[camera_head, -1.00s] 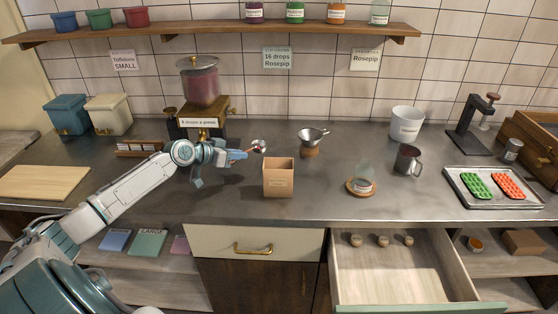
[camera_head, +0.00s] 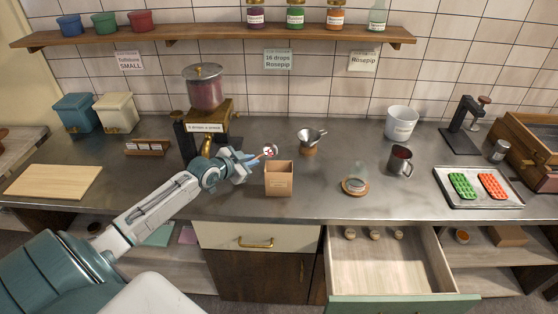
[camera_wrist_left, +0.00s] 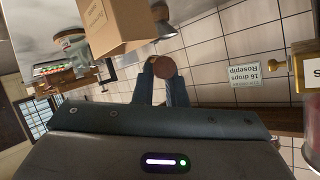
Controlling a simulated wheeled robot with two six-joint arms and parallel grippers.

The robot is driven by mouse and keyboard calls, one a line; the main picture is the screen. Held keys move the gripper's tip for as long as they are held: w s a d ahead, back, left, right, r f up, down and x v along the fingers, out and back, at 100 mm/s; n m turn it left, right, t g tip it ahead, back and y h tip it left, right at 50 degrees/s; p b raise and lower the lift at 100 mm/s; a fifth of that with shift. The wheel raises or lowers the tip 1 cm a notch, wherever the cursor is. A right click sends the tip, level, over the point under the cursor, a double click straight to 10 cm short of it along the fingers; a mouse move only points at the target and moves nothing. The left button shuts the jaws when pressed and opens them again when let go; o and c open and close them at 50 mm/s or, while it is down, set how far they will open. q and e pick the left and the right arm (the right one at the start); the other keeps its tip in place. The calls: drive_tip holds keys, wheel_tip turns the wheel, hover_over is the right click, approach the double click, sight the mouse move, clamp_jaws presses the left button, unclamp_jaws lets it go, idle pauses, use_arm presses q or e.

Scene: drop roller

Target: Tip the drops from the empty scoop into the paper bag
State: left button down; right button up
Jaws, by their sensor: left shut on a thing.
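My left gripper (camera_head: 252,161) is shut on the handle of a small metal scoop (camera_head: 270,151). The scoop is held in the air just above the back left rim of the open paper bag (camera_head: 279,182), and its bowl shows reddish spots. The bag stands upright on the counter, and its inside floor is hidden. In the left wrist view the gripper fingers (camera_wrist_left: 165,88) close around a round brown end of the held thing (camera_wrist_left: 164,67), and the bag (camera_wrist_left: 118,22) is close by at the upper left. My right gripper is not in view.
A drop dispenser (camera_head: 206,95) stands behind the left arm. A funnel on a stand (camera_head: 309,141) is behind the bag, and a glass jar (camera_head: 355,183) is to its right. A drawer (camera_head: 388,270) hangs open at the front right.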

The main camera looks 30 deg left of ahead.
use_arm(q)
drive_tip(key=d+m+y+b, duration=0.1)
drive_tip(key=d+m+t+y+b, duration=0.1)
drive_tip(key=m, duration=0.1)
drive_tip(key=m+y+b, duration=0.1)
drive_tip(key=shift+s+d+f, duration=0.25)
drive_tip(key=shift+d+f, duration=0.05)
drive_tip(key=shift+d, duration=0.1)
idle(0.5)
drive_tip(key=shift+s+m, duration=0.1)
drive_tip(key=shift+m, duration=0.2)
drive_tip(key=shift+d+m+t+y+b, duration=0.1)
drive_tip(key=shift+m+t+y+b, duration=0.25)
drive_tip(key=shift+b, duration=0.3)
